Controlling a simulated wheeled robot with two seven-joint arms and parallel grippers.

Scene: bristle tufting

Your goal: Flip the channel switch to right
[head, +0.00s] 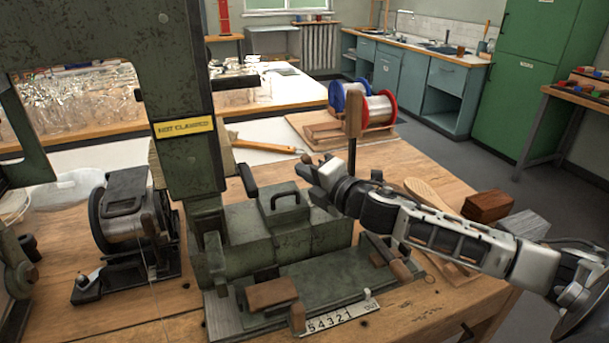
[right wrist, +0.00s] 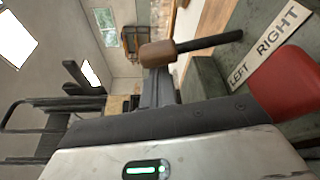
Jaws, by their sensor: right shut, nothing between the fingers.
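The channel switch looks like an upright lever with a brown wooden handle (head: 353,114) on a dark rod. In the right wrist view a brown knob (right wrist: 157,54) on a black rod stands beside a white label (right wrist: 268,45) reading LEFT and RIGHT, on a green surface. Which word the lever leans toward I cannot tell. My right gripper (head: 312,170) is shut and empty, above the green machine (head: 300,245) and left of the handle in the head view. Its dark finger (right wrist: 157,88) shows close to the knob; contact is unclear. My left gripper is not in view.
A red part (right wrist: 288,84) lies near the label. A blue and a red spool (head: 375,108) stand behind on a wooden base. A tall green column (head: 180,110) with a yellow label rises at left. A wooden block (head: 488,206) and a brush lie on the bench at right.

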